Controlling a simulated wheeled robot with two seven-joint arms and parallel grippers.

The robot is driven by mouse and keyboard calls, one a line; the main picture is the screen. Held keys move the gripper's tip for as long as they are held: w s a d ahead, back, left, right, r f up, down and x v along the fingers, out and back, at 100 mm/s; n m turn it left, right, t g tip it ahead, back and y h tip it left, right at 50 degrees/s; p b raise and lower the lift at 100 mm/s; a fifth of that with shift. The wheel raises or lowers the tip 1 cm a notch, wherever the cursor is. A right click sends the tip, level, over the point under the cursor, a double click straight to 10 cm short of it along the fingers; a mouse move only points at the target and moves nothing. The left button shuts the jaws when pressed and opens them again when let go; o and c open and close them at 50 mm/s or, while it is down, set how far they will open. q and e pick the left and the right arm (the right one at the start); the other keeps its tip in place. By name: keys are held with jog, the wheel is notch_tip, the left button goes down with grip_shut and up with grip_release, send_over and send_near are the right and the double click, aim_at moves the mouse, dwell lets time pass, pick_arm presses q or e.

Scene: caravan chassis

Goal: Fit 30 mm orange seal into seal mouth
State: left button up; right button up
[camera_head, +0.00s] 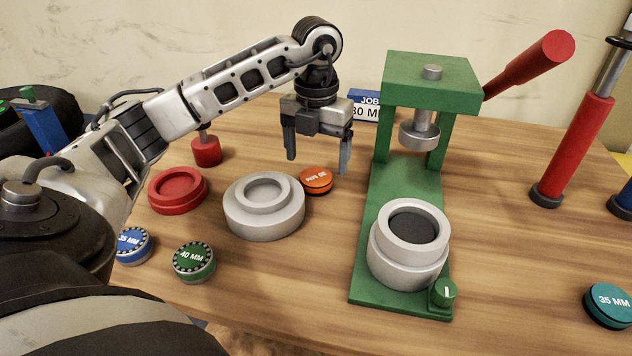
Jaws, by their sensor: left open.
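The orange seal (316,180), a small disc with a "30 MM" label, lies flat on the bench. My left gripper (318,164) is open and empty, with its fingers pointing down above and around the seal's place in the picture. Whether the fingers touch the seal I cannot tell. A grey ring-shaped part with a dark round opening (413,228) sits on the base of the green press (384,275); this may be the seal mouth. Another grey stepped ring (264,212) lies on the bench left of the seal. My right gripper is out of view.
A red ring (178,190), a blue 35 mm disc (133,245) and a green 40 mm disc (194,262) lie at left. A teal 35 mm disc (609,305) is at right. A red cylinder (571,150) stands behind it. A job card (364,106) is at the back.

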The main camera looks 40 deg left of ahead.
aim_at(316, 176)
pick_arm(q)
jog(key=shift+w+a+f+p, duration=0.1)
jog(key=shift+w+f, duration=0.05)
jog(key=shift+f, duration=0.75)
jog(key=shift+w+a+f+p, duration=0.1)
jog(key=shift+a+f+p, duration=0.05)
jog(key=shift+f, duration=0.7)
jog(key=shift+w+a+f+p, duration=0.1)
jog(key=shift+w+f, duration=0.05)
jog(key=shift+f, duration=0.75)
jog(key=c, duration=1.2)
jog(key=shift+o, duration=0.2)
jog(key=shift+r, duration=0.1)
jog(key=shift+r, duration=0.4)
notch_tip(316, 176, up, 3)
jog(key=shift+d+f+b, duration=0.1)
jog(key=shift+f+b, duration=0.05)
jog(key=shift+b, duration=0.25)
jog(key=s+d+r+p, duration=0.1)
jog(key=s+d+r, duration=0.7)
jog(key=d, duration=0.3)
jog(key=shift+s+r, duration=0.25)
jog(key=shift+r, duration=0.45)
